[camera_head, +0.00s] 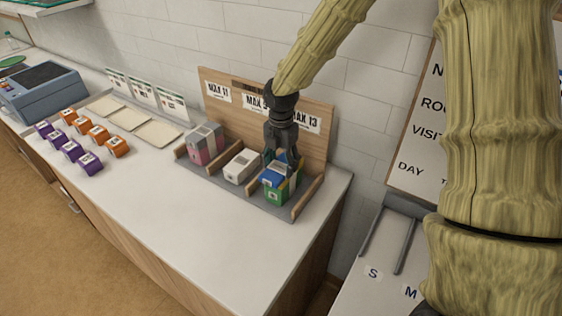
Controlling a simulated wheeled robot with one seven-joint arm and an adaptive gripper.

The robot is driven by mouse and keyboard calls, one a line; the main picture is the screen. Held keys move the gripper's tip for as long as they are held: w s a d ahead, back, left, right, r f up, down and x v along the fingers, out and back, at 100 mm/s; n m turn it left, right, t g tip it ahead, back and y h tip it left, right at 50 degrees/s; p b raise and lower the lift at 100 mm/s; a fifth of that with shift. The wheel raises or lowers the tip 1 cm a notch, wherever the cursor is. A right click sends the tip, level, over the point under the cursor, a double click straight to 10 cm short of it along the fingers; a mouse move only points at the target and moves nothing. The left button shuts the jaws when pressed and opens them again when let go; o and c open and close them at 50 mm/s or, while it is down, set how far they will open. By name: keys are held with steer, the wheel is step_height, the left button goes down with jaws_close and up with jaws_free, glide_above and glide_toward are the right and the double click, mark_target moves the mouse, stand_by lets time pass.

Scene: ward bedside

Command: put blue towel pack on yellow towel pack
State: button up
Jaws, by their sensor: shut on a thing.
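My gripper (279,163) points down over the right compartment of the rack, shut on a blue pack (272,180). The blue pack has a pale label, and the fingers partly hide it. It is in the right compartment, right above or against a green pack (276,197) with a white label. I cannot tell whether the two touch.
A white pack (240,166) is in the middle compartment, pink and grey packs (205,143) in the left. Purple and orange boxes (97,131) stand left. The front counter (185,225) is clear.

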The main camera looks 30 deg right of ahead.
mark_target(281, 166)
steer(key=o, duration=1)
step_height(281, 166, up, 12)
steer(key=b, duration=0.2)
steer(key=shift+b, duration=0.3)
